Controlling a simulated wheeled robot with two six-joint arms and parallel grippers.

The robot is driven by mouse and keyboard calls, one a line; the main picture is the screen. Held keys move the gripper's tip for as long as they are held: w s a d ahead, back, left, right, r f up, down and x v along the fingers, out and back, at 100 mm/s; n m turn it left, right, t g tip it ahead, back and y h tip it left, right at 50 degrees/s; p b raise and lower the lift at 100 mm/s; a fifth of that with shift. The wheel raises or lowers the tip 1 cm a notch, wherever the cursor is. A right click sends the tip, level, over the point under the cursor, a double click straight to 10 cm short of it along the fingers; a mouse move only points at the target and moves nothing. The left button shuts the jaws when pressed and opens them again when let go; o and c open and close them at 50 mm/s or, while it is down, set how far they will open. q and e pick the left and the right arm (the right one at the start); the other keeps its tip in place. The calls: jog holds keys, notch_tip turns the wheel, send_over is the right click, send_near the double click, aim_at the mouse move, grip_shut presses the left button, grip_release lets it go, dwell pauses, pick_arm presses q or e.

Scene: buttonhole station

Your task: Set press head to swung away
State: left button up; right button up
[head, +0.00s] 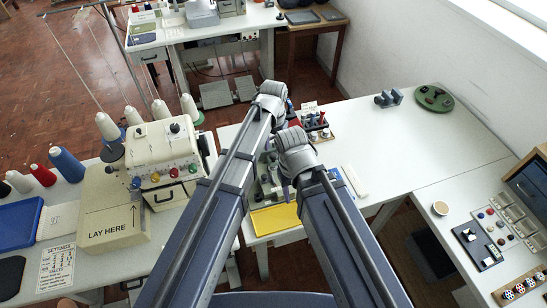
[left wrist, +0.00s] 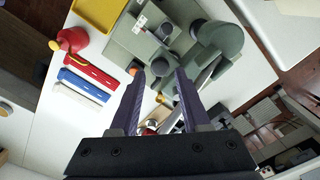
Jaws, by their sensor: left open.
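The grey-green press (left wrist: 118,42) stands below my arms, and in the head view my arms cover most of it. In the left wrist view a wide rounded grey-green part (left wrist: 222,38) sits at its right side, with dark round pieces beside it. I cannot tell surely which part is the press head or how it is turned. My left gripper (left wrist: 160,78) is open, with its purple fingers pointing at the press's edge. A dark round knob shows near the fingertips, and contact is unclear. In the head view the left gripper (head: 286,186) is mostly hidden. My right gripper does not show.
A yellow tray (head: 276,219) lies at the table's near edge. A red bottle (left wrist: 72,40), a red strip, a blue strip (left wrist: 87,82) and a white strip lie beside the press. A sewing machine (head: 163,150) stands left.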

aim_at(274, 155)
pick_arm(q)
jog(key=shift+f+b, duration=1.05)
jog(key=shift+f, duration=0.5)
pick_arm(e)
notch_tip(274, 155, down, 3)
pick_arm(q)
jog(key=shift+c, duration=0.3)
grip_shut()
